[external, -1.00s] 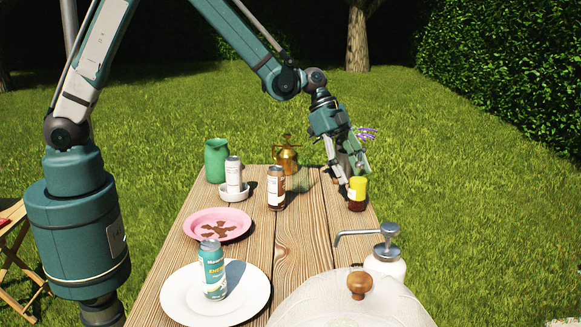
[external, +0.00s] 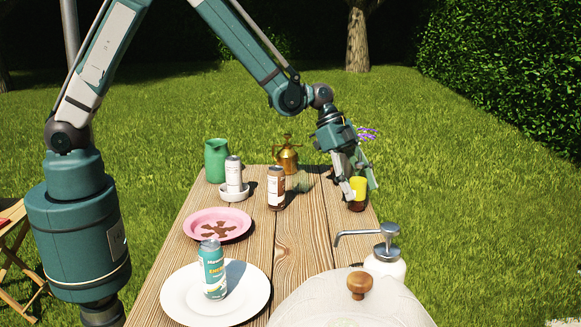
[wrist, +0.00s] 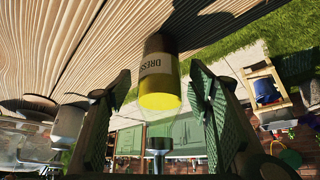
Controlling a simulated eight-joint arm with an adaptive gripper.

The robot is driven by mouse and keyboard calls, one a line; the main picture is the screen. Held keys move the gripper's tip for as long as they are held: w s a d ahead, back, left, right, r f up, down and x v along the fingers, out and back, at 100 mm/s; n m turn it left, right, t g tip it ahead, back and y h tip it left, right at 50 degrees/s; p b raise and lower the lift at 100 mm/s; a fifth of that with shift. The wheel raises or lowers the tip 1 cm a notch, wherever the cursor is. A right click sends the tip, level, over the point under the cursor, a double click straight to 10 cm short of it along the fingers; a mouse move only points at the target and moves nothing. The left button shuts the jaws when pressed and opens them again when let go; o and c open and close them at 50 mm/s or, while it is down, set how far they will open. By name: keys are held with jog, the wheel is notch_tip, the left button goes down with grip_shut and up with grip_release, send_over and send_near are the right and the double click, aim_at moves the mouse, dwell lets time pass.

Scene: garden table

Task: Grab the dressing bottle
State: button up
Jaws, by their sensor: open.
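The dressing bottle (external: 357,192) stands at the right edge of the wooden table, dark with a yellow top. In the wrist view the dressing bottle (wrist: 159,72) appears upside down, with part of its "DRESS" label readable and its yellow end toward me. My gripper (external: 360,190) is open at the bottle in the external view, with a finger partly covering it. In the wrist view my gripper (wrist: 160,105) has one finger on each side of the bottle's line, with visible gaps. I cannot tell whether either finger touches it.
A brown can (external: 276,188), a white can (external: 233,174) in a small bowl, a green jug (external: 216,160) and a brass watering can (external: 287,155) stand to the left. A pump dispenser (external: 385,255) and a glass dome (external: 345,302) are nearer. Table between is clear.

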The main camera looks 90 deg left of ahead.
aim_at(362, 161)
jog(key=c, duration=1.2)
jog(key=shift+r, duration=0.15)
notch_tip(362, 161, up, 10)
jog(key=shift+f+p, duration=0.15)
jog(key=shift+p, duration=0.7)
